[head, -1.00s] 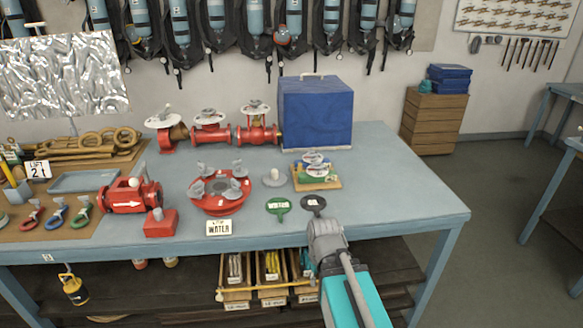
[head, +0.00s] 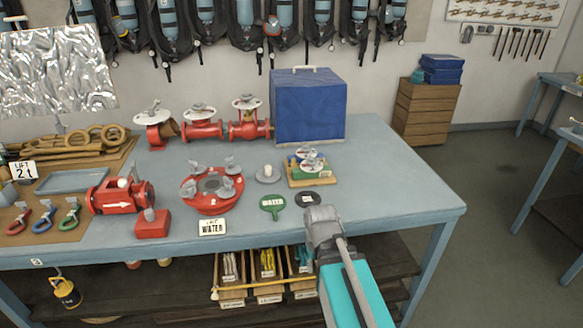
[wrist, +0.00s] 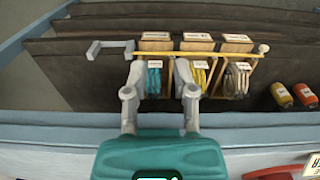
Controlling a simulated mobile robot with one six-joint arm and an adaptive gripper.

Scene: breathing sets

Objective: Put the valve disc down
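A small grey disc with a pale knob (head: 268,174) lies flat on the table in the head view, and looks like the valve disc. My gripper (head: 322,213) is at the table's front edge, to the right of and nearer than this disc, and apart from it. In the wrist view my gripper (wrist: 160,80) has its two fingers spread, with nothing held between them. A dark round tag (head: 305,198) lies on the table just beyond my gripper, partly hidden by it.
A red flange with wing nuts (head: 211,188), a red valve body (head: 118,196) and a small board with handwheels (head: 313,178) stand around the disc. A blue box (head: 308,108) stands behind. The table's right side is clear. Bins (wrist: 152,76) sit below the edge.

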